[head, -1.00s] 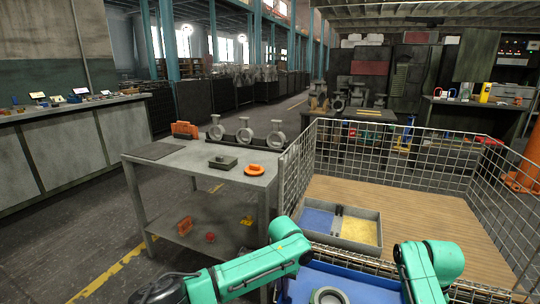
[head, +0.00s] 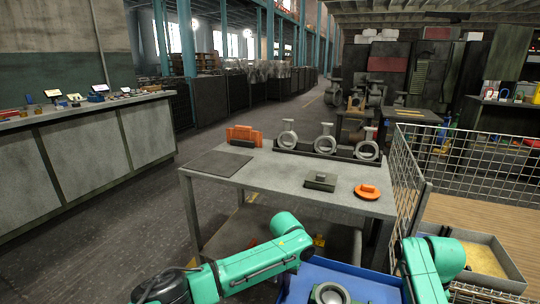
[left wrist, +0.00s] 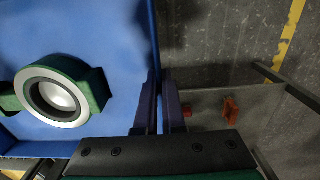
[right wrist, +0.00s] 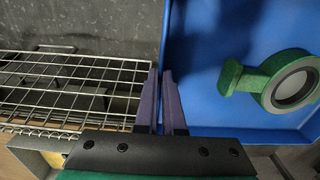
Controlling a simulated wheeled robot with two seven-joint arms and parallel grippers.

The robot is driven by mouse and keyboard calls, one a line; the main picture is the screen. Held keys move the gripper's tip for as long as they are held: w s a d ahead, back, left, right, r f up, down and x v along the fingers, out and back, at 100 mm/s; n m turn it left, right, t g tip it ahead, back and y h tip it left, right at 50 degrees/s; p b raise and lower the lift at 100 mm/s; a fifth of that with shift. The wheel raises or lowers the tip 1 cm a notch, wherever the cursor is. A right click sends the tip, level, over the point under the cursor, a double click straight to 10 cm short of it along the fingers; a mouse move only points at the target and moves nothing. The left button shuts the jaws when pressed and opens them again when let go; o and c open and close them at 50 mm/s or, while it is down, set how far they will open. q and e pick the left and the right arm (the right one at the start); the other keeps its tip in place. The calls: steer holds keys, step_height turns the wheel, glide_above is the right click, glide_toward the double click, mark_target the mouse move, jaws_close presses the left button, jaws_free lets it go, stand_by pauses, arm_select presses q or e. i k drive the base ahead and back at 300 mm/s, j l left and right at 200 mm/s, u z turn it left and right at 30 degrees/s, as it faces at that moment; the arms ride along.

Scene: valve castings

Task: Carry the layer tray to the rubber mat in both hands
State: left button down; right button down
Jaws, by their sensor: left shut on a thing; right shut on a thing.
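The blue layer tray (head: 372,289) is low in front of me in the head view, with a ring-shaped valve casting (head: 329,294) in it. My left gripper (left wrist: 160,88) is shut on one wall of the tray in the left wrist view. My right gripper (right wrist: 162,88) is shut on the opposite wall in the right wrist view. In both wrist views a green-bodied casting (left wrist: 62,97) lies inside. The dark rubber mat (head: 221,163) lies flat and bare on the left of the grey table, beyond the tray.
On the table (head: 272,176) are an orange block (head: 243,134), a rack of several ring castings (head: 323,145), a dark block (head: 320,181) and an orange round part (head: 367,191). A wire cage (head: 408,175) stands to the right. Open floor (head: 130,215) lies left.

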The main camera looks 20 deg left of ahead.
mark_target(231, 161)
steer(key=j, duration=1.1)
steer(key=i+j, duration=0.1)
steer(key=j, duration=1.05)
